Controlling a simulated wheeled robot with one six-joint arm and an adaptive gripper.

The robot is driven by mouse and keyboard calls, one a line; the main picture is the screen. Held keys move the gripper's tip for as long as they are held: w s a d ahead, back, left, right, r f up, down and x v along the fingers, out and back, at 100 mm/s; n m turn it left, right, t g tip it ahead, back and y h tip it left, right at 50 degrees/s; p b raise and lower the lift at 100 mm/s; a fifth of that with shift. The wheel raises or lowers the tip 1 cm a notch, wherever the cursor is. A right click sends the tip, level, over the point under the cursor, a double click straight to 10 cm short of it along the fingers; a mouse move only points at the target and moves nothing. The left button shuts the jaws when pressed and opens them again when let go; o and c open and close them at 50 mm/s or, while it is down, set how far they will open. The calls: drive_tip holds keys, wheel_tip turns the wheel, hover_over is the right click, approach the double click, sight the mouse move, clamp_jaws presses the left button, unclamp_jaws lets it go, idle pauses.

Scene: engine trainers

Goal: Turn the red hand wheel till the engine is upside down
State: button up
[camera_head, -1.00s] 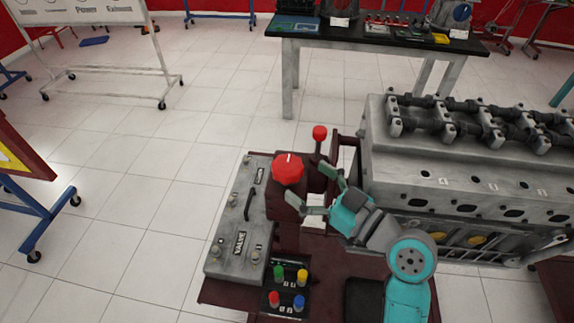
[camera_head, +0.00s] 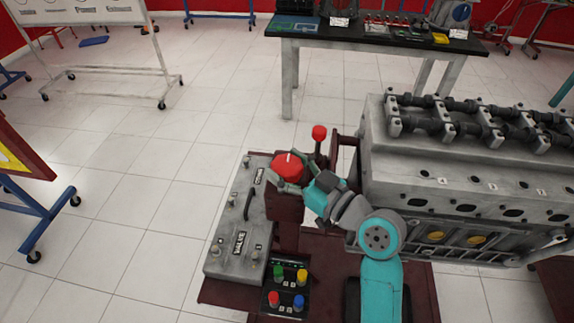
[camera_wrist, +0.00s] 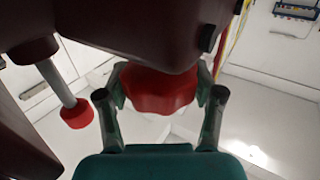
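The red hand wheel (camera_head: 288,166) sits on the dark red post beside the grey control panel. It also shows in the wrist view (camera_wrist: 157,90), under a dark housing. My gripper (camera_head: 291,172) reaches it from the right. In the wrist view its fingers (camera_wrist: 160,95) are spread wide, one on each side of the wheel and very close to its rim; I cannot see firm contact. The grey engine block (camera_head: 450,170) stands to the right, upright, with its valve gear (camera_head: 490,125) on top.
A red-knobbed lever (camera_head: 319,133) stands just behind the wheel; its knob hangs left in the wrist view (camera_wrist: 77,115). The grey panel (camera_head: 237,225) and a box of coloured buttons (camera_head: 287,290) are near. A black-topped table (camera_head: 370,45) stands behind. Floor is open at left.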

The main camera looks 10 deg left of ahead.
drive_tip(key=shift+c, duration=0.5)
drive_tip(key=shift+m+t+h, duration=0.4)
drive_tip(key=shift+t, duration=0.1)
